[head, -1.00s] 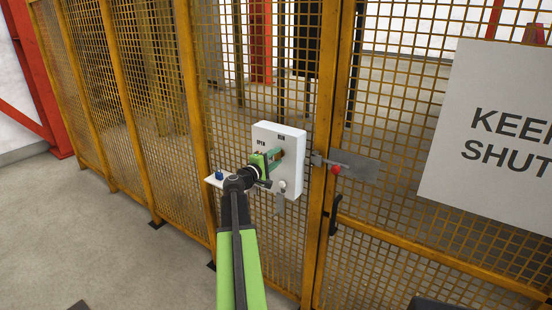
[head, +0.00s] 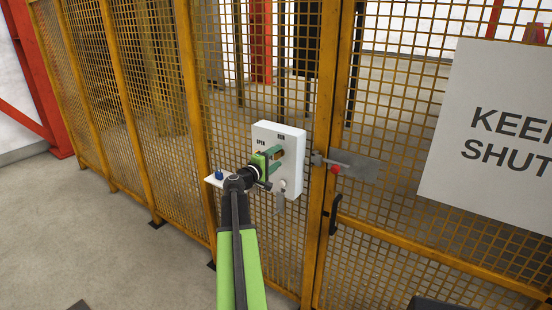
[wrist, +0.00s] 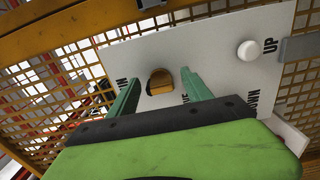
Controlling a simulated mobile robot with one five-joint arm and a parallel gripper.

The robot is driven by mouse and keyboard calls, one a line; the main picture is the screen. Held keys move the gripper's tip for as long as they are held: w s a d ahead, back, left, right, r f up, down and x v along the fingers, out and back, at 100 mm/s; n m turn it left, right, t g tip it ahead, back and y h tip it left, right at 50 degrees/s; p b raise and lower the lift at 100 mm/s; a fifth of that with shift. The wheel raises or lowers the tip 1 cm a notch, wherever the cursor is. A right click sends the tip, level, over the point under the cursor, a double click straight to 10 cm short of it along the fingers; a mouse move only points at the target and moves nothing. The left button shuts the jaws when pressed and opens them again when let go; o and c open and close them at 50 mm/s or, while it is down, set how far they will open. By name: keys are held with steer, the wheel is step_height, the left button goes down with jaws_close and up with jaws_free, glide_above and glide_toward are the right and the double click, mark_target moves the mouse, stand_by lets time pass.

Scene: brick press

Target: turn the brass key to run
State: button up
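The brass key (wrist: 160,82) sits in the white control panel (head: 293,133). In the wrist view it is a stubby brass block, and how far it is turned is hard to tell. My gripper (wrist: 160,76) is at the panel with its green fingers on either side of the key. A gap shows between the key and each finger, so it is open. In the head view my gripper (head: 279,158) hides most of the key.
A white round knob (wrist: 248,50) with "UP" and "DOWN" labels is beside the key. A small ledge with a blue item (head: 219,175) is left of the panel. A latch with a red knob (head: 336,169) is to the right. Yellow mesh fence (head: 160,100) surrounds the panel.

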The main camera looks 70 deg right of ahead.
steer(key=shift+w, duration=0.1)
steer(key=v, duration=1.7)
steer(key=shift+a, duration=0.2)
steer(key=shift+w, duration=0.2)
